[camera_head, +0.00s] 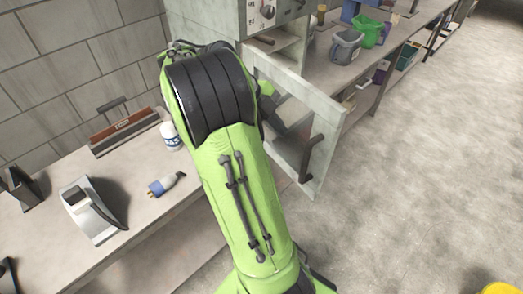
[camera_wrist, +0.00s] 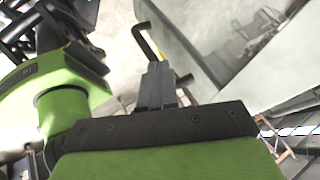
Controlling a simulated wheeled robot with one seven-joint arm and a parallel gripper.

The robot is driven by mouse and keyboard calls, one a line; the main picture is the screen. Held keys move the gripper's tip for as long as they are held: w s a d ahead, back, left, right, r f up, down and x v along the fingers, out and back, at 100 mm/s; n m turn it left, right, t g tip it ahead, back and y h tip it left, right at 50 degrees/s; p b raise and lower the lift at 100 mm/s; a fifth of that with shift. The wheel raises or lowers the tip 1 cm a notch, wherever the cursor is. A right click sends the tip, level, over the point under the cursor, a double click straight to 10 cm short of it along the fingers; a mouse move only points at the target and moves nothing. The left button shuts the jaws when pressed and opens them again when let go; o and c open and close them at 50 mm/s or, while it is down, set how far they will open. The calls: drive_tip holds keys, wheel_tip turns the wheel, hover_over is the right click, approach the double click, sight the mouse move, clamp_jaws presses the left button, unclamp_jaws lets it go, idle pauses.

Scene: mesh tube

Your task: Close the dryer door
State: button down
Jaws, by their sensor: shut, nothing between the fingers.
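The dryer (camera_head: 262,14) is a pale grey box with a control panel at the top of the head view. Its door (camera_head: 328,150) stands open, swung out over the bench's front edge. A dark bar handle (camera_head: 312,158) is on the door. My green arm covers part of the opening, and my gripper is mostly hidden behind it there. In the wrist view my gripper (camera_wrist: 158,72) is shut and empty. Its fingertips appear close to the door's handle (camera_wrist: 149,42), beside the pale door panel (camera_wrist: 185,50); I cannot tell whether they touch.
The bench (camera_head: 145,185) holds a white bottle (camera_head: 170,136), a blue and white tube (camera_head: 166,184), a toolbox (camera_head: 122,130) and a silver device (camera_head: 90,210).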

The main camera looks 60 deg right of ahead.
drive_tip(key=b, duration=0.5)
approach(313, 161)
drive_tip(key=x, duration=0.4)
drive_tip(key=shift+s+d+f+m, duration=0.1)
drive_tip(key=shift+f+m, duration=0.2)
drive_tip(key=shift+f, duration=0.1)
